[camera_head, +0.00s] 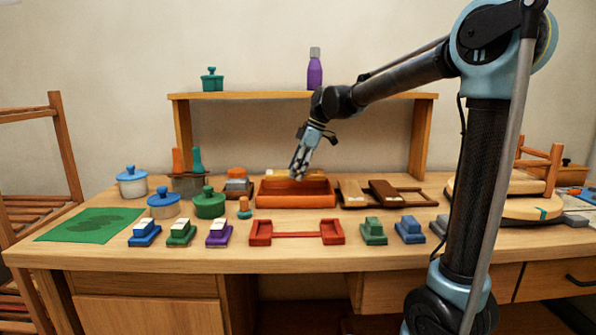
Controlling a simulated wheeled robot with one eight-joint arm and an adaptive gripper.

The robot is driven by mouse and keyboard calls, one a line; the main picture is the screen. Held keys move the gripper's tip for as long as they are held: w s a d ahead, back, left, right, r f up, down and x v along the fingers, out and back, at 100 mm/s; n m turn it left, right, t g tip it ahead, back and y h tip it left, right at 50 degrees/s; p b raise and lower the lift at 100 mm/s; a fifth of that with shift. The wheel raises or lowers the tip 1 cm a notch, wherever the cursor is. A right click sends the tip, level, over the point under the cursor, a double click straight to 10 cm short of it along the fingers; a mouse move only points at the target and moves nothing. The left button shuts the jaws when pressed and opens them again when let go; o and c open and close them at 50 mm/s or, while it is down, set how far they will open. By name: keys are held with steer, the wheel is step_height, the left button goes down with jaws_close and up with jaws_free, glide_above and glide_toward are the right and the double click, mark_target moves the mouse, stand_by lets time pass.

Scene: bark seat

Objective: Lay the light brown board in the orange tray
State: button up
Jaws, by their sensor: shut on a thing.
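The orange tray (296,201) stands at the middle of the table, towards the back. My gripper (298,174) points down at the tray's back edge. It is shut on the light brown board (276,173), which shows as a thin pale strip just behind and above the tray's back wall. The fingers cover part of the board. I cannot tell whether the board touches the tray.
A dark rack (426,203) to the right holds a mid-brown board (352,193) and a dark brown board (390,193). A red holder (295,235) lies in front of the tray. Lidded pots, including a green one (209,204), stand left. A wooden shelf (260,96) spans behind.

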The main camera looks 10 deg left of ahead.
steer(key=shift+f, duration=3.15)
steer(key=shift+s+f, duration=0.1)
steer(key=shift+f, duration=0.15)
steer(key=o, duration=1.2)
steer(key=shift+o, duration=0.2)
steer(key=o, duration=0.3)
steer(key=shift+o, duration=0.2)
steer(key=shift+r, duration=0.1)
steer(key=shift+r, duration=3.45)
